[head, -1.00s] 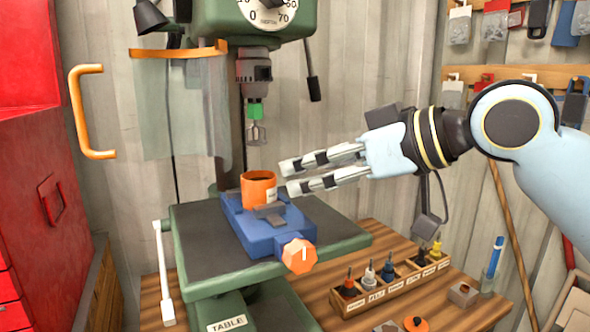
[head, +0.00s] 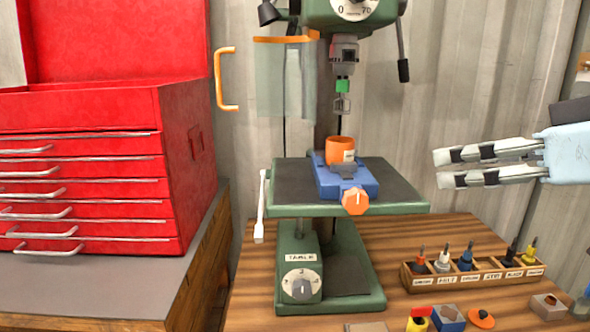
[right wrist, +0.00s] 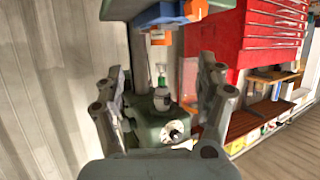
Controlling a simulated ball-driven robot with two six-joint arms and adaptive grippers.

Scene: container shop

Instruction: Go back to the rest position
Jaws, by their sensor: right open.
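My right gripper (head: 440,168) is open and empty at the right of the head view. It is off to the right of the drill press table (head: 400,183), apart from it. In the right wrist view its two fingers (right wrist: 160,95) stand wide apart with nothing between them touching. An orange cup (head: 340,150) stands in the blue vise (head: 345,182) on the press table. My left gripper does not show.
The green drill press (head: 345,18) stands on a wooden bench (head: 400,240). A rack of bits (head: 470,275) and small blocks (head: 448,316) lie at the front right. A red tool chest (head: 90,190) fills the left. Free space lies between the gripper and the press.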

